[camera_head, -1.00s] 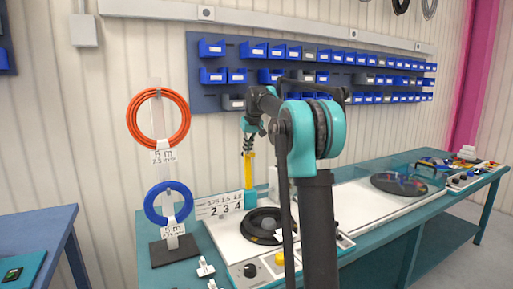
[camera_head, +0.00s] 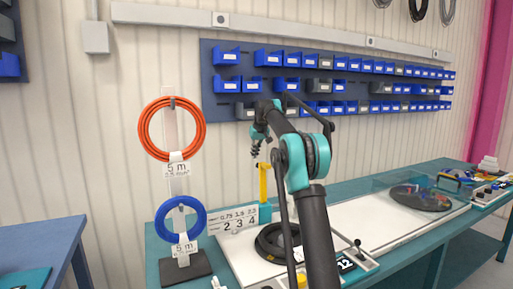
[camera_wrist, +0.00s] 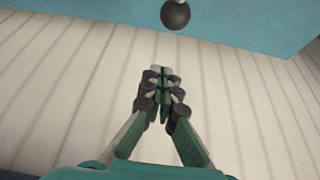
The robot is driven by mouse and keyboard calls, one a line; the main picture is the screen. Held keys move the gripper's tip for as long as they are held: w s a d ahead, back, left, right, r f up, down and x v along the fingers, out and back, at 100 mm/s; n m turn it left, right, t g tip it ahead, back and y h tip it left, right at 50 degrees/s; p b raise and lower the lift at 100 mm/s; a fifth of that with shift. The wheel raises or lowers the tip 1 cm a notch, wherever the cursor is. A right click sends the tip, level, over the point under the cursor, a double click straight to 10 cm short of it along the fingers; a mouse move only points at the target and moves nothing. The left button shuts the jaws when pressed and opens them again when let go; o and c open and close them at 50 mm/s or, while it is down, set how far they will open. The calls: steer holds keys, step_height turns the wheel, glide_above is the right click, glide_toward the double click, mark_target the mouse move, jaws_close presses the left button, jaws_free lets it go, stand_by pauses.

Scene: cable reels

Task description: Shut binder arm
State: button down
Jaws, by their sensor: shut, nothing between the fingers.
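My gripper (camera_head: 256,147) is in the upper middle of the head view, fingers pointing down, close above an upright yellow post (camera_head: 264,182) at the back of the bench. I cannot tell whether the post is the binder arm. In the wrist view my gripper (camera_wrist: 160,72) has its fingers together with nothing between them. A dark ball knob (camera_wrist: 176,14) shows beyond the fingertips, apart from them. A black coil (camera_head: 270,244) lies on the white work plate, partly hidden by my arm.
An orange coil (camera_head: 172,128) and a blue coil (camera_head: 181,219) hang on a stand at left. A number sign (camera_head: 233,219) stands beside the post. A small lever (camera_head: 357,243) and a display (camera_head: 346,265) are right of my arm. Bins (camera_head: 290,57) line the wall.

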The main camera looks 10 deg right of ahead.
steer(key=shift+s+d+f, duration=0.25)
steer(key=shift+s+f, duration=0.3)
steer(key=shift+s, duration=0.25)
steer(key=shift+s+d+f, duration=0.2)
steer(key=shift+s+f, duration=0.3)
steer(key=shift+s, duration=0.25)
steer(key=shift+s, duration=0.1)
